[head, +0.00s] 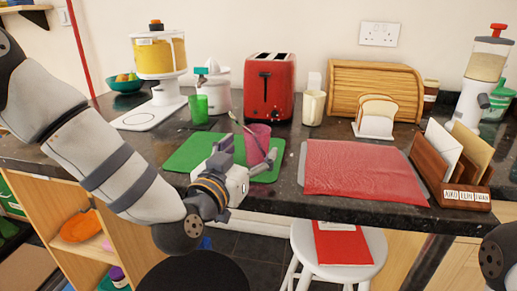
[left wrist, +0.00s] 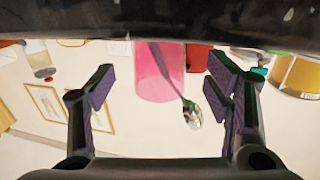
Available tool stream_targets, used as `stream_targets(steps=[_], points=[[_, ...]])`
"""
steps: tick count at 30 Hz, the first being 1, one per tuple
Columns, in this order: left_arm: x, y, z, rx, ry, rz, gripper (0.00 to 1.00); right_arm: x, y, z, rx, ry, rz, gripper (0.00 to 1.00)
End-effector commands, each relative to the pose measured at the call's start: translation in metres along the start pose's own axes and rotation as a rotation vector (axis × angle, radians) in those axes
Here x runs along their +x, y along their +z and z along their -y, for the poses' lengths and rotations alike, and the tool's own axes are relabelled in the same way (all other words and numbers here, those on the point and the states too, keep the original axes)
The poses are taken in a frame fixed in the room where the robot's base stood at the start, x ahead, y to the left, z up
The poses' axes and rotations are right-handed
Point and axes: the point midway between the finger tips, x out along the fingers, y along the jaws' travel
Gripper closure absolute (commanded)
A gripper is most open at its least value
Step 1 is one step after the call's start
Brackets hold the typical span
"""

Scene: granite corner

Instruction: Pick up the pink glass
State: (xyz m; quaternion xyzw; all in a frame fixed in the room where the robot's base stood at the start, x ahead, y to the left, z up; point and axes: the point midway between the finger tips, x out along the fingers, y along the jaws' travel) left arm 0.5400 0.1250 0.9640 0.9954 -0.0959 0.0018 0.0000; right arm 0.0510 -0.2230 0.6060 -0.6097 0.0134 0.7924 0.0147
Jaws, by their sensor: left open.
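The pink glass (head: 258,137) stands upright near the front of the granite counter, at the right part of the green mat (head: 190,156). A spoon (head: 238,122) leans in it. In the left wrist view, which is upside down, the glass (left wrist: 158,75) shows between the two fingers, with the spoon's bowl (left wrist: 192,115) beyond its rim. My left gripper (head: 248,160) is open and in front of the glass at the counter's edge. The fingers (left wrist: 160,85) show a gap on both sides of the glass. My right gripper is out of view.
A green glass (head: 199,108) stands behind left. A red toaster (head: 270,88) and a cream cup (head: 313,107) stand behind. A red board (head: 360,168) lies to the right, beside a letter rack (head: 450,180). A white stool (head: 340,250) stands below the counter.

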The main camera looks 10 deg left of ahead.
Motion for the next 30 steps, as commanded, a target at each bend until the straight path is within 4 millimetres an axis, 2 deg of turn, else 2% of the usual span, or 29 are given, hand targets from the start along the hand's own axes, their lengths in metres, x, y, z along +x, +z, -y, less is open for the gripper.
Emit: stream_targets(steps=[3,10,11,15,18,26,30], points=[[0.016,0.003,0.000,0.000,0.000,0.004,0.28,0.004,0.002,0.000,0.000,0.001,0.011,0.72],[0.019,0.001,0.000,0.001,0.001,0.002,0.28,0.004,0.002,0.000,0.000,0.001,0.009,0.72],[0.019,0.001,0.000,0.000,0.001,0.002,0.33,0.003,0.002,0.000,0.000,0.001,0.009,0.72],[0.019,0.001,0.000,0.000,0.001,0.002,0.65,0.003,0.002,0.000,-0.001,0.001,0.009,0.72],[0.019,0.001,0.000,0.000,0.001,0.002,0.84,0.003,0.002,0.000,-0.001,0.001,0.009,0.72],[0.019,0.000,0.000,0.000,0.001,0.001,0.84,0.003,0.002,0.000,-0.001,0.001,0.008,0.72],[0.018,-0.010,0.000,0.001,0.001,-0.002,0.84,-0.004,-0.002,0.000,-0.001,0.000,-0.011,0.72]])
